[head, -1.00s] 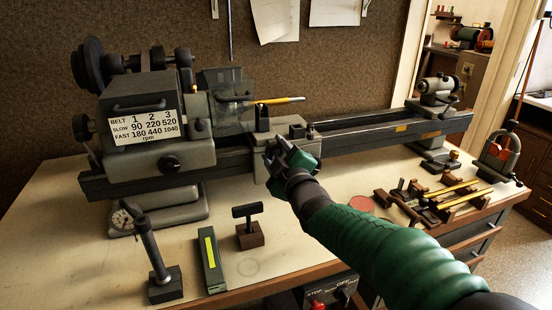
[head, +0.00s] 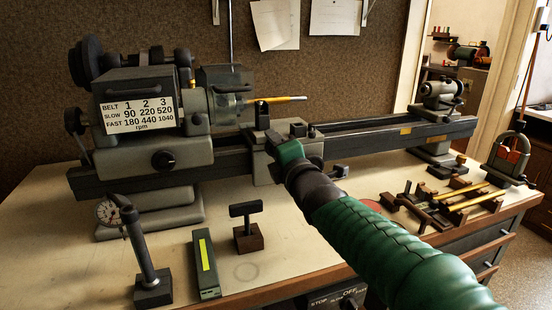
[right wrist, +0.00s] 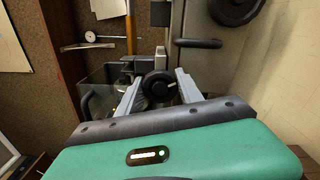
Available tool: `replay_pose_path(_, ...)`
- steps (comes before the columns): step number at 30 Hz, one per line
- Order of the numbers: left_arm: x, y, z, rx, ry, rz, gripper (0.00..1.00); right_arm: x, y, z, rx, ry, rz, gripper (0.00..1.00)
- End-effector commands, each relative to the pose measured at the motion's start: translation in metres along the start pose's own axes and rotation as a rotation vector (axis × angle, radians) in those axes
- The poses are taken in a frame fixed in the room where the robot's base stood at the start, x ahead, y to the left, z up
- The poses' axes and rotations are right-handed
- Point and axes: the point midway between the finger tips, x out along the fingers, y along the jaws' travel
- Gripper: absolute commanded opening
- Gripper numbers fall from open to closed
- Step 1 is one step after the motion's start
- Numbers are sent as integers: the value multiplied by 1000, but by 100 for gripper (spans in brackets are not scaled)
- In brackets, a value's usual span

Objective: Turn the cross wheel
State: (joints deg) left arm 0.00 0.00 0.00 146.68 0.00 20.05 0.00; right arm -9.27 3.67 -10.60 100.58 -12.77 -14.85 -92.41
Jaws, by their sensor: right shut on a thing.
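The grey lathe (head: 163,160) stands along the back of the bench. My right gripper (head: 278,146) is at the front of its carriage (head: 262,172), reaching in from the lower right. In the right wrist view, the cross wheel (right wrist: 159,86) appears as a small dark round wheel between my two grey fingers, which are shut on it. In the head view my gripper hides the wheel. My left gripper is not in view.
A dial stand (head: 146,255), a green-grey box (head: 206,264) and a T-handled tool on a wood block (head: 248,237) stand in front. Brass pieces (head: 468,200) lie at right.

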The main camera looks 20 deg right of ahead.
Motion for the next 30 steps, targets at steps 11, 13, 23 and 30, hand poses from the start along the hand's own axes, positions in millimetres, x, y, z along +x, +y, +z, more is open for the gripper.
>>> replay_pose_path(11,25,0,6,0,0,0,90,1,-10,-5,-180,8,-16,2)
replay_pose_path(13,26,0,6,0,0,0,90,1,-10,-5,-195,9,-17,2)
replay_pose_path(23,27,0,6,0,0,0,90,1,-9,-4,-213,9,-18,2)
replay_pose_path(30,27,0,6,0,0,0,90,1,-9,-4,-212,9,-18,51)
